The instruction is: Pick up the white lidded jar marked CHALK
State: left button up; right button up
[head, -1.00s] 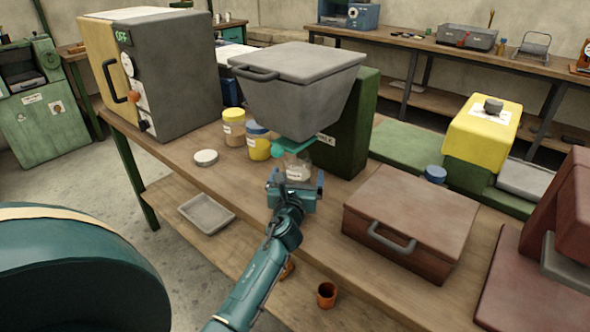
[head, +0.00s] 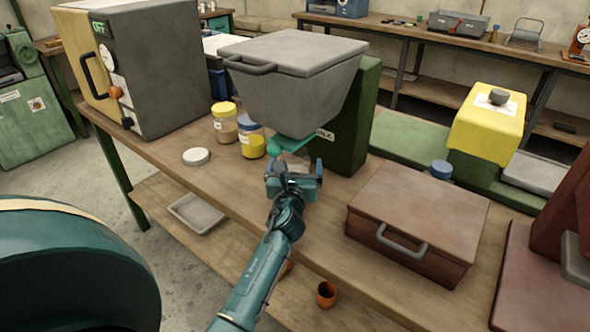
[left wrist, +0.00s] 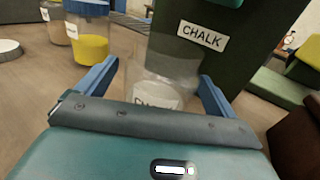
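A clear jar with a white label (left wrist: 160,92) stands under the hopper; its label is partly cut off by my gripper and reads something like "CH". I cannot see a lid on it. My left gripper (head: 293,180) is open, with one finger on each side of the jar in the left wrist view (left wrist: 155,88); I cannot tell whether they touch it. In the head view the jar is mostly hidden behind the gripper. A white round lid (head: 196,156) lies flat on the bench. My right gripper is not in view.
A grey hopper (head: 292,85) on a green stand marked CHALK (left wrist: 201,36) overhangs the jar. A yellow-lidded jar (head: 224,122) and a blue-lidded jar (head: 251,140) stand to the left. A brown case (head: 418,222) sits to the right.

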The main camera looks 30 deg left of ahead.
pick_arm(q)
jog(key=c, duration=1.2)
jog(key=shift+r, duration=0.1)
jog(key=shift+c, duration=0.5)
